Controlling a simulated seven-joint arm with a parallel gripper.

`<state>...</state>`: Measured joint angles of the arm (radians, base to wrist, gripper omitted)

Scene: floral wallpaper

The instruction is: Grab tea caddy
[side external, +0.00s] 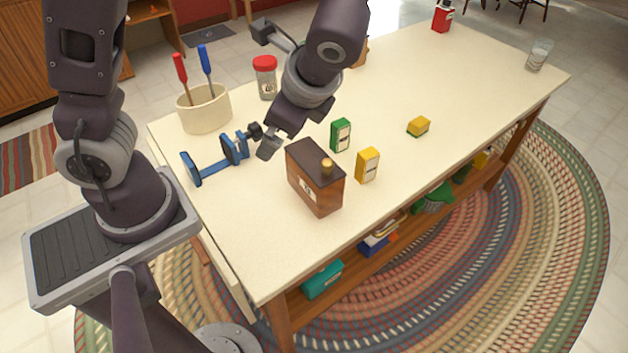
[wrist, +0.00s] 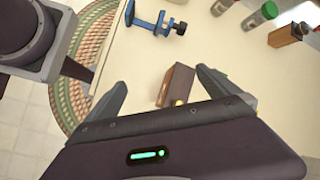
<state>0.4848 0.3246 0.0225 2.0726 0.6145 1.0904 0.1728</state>
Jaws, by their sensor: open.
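The tea caddy (side external: 313,183) looks like a brown wooden box with a darker lid, a brass-coloured knob and a pale label. It stands upright near the front edge of the cream table. My gripper (side external: 268,145) is open and empty, above the table to the left of the caddy and apart from it. In the wrist view, the caddy (wrist: 176,86) shows beyond and between the spread fingers of my gripper (wrist: 160,78).
A blue clamp (side external: 213,160) is left of the caddy. Small green (side external: 340,134) and yellow (side external: 367,165) boxes stand close on its right. A crock (side external: 205,110) with screwdrivers and a red-lidded jar (side external: 266,80) stand behind. A sponge (side external: 419,127) lies farther right, with bare tabletop around it.

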